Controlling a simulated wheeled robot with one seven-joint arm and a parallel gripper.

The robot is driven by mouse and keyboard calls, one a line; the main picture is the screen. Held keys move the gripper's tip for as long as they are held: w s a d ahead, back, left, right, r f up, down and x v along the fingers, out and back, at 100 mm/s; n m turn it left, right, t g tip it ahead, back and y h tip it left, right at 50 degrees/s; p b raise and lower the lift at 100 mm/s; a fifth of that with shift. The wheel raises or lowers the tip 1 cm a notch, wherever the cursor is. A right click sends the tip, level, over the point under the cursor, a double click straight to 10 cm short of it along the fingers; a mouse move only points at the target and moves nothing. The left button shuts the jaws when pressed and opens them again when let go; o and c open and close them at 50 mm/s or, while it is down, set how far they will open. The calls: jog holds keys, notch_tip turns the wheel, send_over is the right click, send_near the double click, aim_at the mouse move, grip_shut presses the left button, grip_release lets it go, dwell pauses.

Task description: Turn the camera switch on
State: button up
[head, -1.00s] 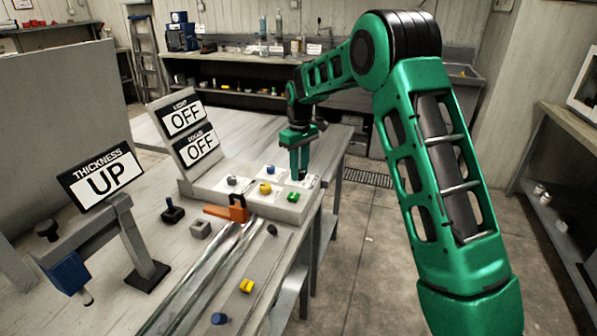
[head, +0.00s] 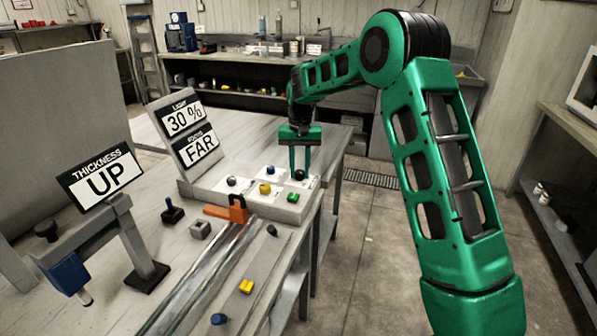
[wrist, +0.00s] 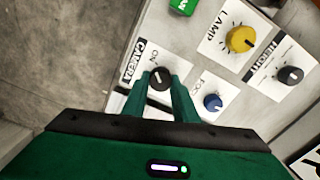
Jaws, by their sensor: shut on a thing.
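The camera switch is a black knob (wrist: 160,79) on a white plate marked CAMERA, with ON printed beside it in the wrist view. In the head view the knob (head: 300,174) is at the far right corner of the grey control panel (head: 221,198). My gripper (wrist: 160,84) has its green fingers on both sides of the knob, shut on it. In the head view my gripper (head: 300,172) reaches down to it from above. The light display (head: 184,117) reads 30 % and the focus display (head: 200,150) reads FAR.
The yellow lamp knob (wrist: 242,39), grey height knob (wrist: 290,75), blue focus knob (wrist: 212,102) and green knob (wrist: 184,5) sit close around my gripper. A thickness display (head: 101,178) reads UP.

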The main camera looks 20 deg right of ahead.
aim_at(299, 170)
jog(key=shift+w+r+m, duration=0.15)
jog(key=shift+w+m, duration=0.05)
jog(key=shift+m, duration=0.2)
jog(key=o, duration=1)
jog(key=shift+s, duration=0.1)
jog(key=shift+o, duration=0.2)
notch_tip(299, 170, up, 11)
jog(key=shift+f, duration=0.2)
